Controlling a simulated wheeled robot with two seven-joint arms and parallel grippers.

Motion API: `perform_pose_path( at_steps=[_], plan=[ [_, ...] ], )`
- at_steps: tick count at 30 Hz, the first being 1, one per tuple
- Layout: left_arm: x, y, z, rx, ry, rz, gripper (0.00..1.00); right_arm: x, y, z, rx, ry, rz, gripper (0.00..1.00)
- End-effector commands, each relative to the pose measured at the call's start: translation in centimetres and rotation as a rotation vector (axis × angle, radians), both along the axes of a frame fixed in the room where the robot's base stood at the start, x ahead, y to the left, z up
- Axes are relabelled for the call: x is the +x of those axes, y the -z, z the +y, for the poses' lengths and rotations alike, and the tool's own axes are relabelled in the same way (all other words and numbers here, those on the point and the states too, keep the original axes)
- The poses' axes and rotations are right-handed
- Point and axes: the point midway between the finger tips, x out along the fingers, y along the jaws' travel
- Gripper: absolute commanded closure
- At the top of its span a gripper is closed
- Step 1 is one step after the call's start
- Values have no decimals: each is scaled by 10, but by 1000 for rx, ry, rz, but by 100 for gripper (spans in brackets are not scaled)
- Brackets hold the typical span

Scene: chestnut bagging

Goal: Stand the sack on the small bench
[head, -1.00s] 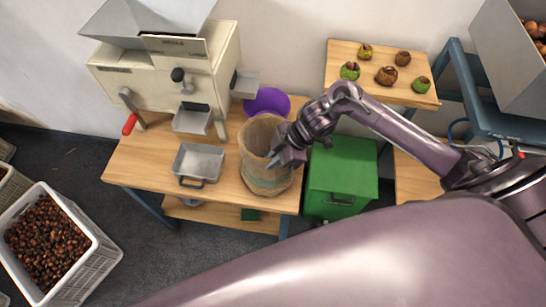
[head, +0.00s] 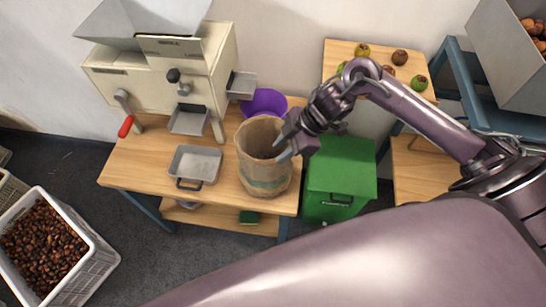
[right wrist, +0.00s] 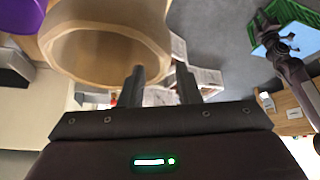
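The tan woven sack (head: 264,172), with a greenish band low on it, stands upright and open-mouthed on the wooden worktable (head: 133,165). My right gripper (head: 286,140) is at the right side of its rim. In the right wrist view the sack's mouth (right wrist: 85,48) is close, and the right gripper's fingers (right wrist: 160,83) are spread, one overlapping the sack and one beyond its edge. I cannot tell whether they touch it. A dark arm end (right wrist: 277,42), probably my left gripper, shows at upper right; its fingers are unclear. I cannot tell which surface is the small bench.
A cream machine (head: 160,75) and a metal tray (head: 196,163) stand left of the sack, a purple bowl (head: 264,101) behind it. A green box (head: 340,178) is to the right. A wooden surface (head: 410,172) lies further right. A fruit table (head: 345,53) stands behind.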

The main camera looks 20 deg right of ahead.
Motion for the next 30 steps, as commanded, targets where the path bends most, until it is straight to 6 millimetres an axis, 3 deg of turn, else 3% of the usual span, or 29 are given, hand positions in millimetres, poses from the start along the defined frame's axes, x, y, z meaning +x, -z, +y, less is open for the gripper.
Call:
perform_pose_path(
  at_steps=[6, 12, 30],
  plan=[
    [0, 10, 0, 0, 0, 0, 64, -7, -33, -22, -3, 0, -1, 70],
    [0, 13, 0, 0, 0, 0, 64, -11, -50, -31, -1, 0, 1, 70],
    [0, 12, 0, 0, 0, 0, 64, -11, -52, -31, 0, -1, 1, 70]
  ],
)
